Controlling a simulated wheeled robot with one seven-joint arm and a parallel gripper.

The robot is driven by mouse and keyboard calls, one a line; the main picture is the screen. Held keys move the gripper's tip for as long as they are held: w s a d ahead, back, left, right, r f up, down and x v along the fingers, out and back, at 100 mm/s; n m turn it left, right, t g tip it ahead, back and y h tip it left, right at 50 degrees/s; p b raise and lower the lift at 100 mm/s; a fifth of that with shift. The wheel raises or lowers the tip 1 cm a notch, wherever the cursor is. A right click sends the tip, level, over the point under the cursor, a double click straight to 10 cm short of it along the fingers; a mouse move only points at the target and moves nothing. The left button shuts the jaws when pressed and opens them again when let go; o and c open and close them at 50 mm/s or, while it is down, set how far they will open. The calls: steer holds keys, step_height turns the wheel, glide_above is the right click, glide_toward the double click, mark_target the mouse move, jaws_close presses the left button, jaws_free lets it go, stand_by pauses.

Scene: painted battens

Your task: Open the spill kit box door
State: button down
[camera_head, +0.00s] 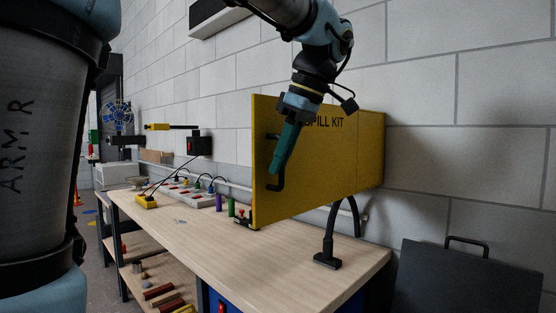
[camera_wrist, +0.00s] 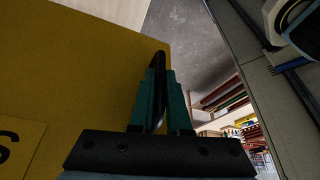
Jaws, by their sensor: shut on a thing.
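The yellow spill kit box (camera_head: 345,160) is at the wall above the right part of the bench, with black lettering on its broad face. A black bar handle (camera_head: 276,185) runs upright near that face's left edge. My gripper (camera_head: 284,155) points down, with its green fingers at the handle. In the wrist view, the fingers (camera_wrist: 160,100) are shut on the black handle (camera_wrist: 160,58), beside the yellow panel (camera_wrist: 90,70). The fingers hide the handle's middle.
The wooden bench (camera_head: 220,245) runs below the box. A black stand (camera_head: 328,258) rises beneath the box. Green and purple cylinders (camera_head: 231,206) and power strips (camera_head: 185,190) lie to the left. A dark grey panel (camera_head: 465,275) is at the lower right.

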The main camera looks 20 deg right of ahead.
steer(key=c, duration=0.9)
jaws_free()
steer(key=v, duration=1)
steer(key=shift+d+r, duration=0.1)
steer(key=shift+r, duration=0.3)
steer(key=shift+s, duration=0.15)
